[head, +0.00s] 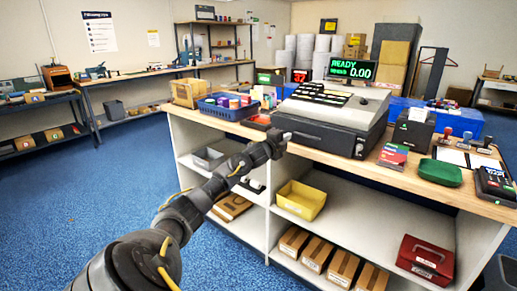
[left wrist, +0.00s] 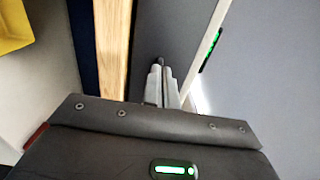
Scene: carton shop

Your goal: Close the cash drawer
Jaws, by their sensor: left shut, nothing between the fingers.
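The cash register (head: 335,103) stands on the wooden counter, a light grey body with a keyboard on top. Its dark cash drawer (head: 318,136) is at the base, facing me. From this angle I cannot tell how far the drawer stands out. My left gripper (head: 286,136) is at the left end of the drawer front, its fingers shut and empty. In the left wrist view the fingertips (left wrist: 165,68) point at the dark drawer face (left wrist: 158,30); I cannot tell whether they touch. My right gripper is not in view.
The wooden counter edge (head: 235,134) runs below the drawer. A blue tray (head: 230,112) of colored items stands left of the register. A yellow bin (head: 300,199) sits on the shelf below.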

